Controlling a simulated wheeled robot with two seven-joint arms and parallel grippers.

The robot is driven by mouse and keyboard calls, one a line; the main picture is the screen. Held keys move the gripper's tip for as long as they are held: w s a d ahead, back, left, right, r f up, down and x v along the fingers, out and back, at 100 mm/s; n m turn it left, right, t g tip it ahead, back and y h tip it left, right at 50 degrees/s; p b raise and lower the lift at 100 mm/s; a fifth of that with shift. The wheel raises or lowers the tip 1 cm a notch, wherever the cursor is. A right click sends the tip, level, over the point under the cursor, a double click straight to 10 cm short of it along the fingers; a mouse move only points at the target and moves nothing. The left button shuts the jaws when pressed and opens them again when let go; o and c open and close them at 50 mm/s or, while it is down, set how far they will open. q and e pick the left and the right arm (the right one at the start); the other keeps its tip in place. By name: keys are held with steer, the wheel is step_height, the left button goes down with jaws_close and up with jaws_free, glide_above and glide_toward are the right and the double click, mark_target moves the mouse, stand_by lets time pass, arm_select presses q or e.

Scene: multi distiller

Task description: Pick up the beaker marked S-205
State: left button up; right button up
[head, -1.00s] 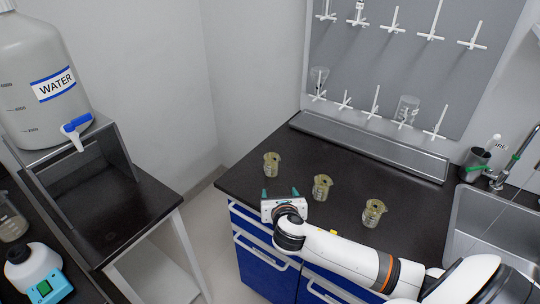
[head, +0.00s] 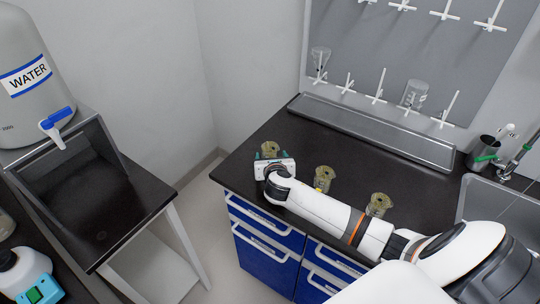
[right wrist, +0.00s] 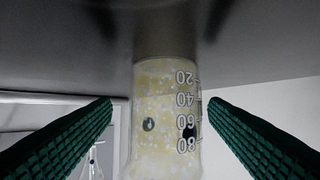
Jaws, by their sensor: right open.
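Three glass beakers with yellowish contents stand on the black counter: a left beaker (head: 270,148), a middle beaker (head: 324,178) and a right beaker (head: 378,205). I cannot read an S-205 mark on any of them. My right gripper (head: 273,158) is open at the left beaker and hides its lower part. In the right wrist view that beaker (right wrist: 165,115) appears upside down, with its volume scale showing, between the two green fingers. Gaps show on both sides of it. My left gripper is not in view.
A metal trough (head: 375,132) runs along the counter's back, below a pegboard (head: 385,50) with hanging glassware. A sink (head: 495,205) is at the right. A water tank (head: 30,80) stands on a separate stand at the left. My right arm passes close in front of the middle and right beakers.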

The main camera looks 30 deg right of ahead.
mark_target(269, 153)
steer(key=x, duration=0.3)
steer(key=shift+w, duration=0.35)
steer(key=c, duration=1.1)
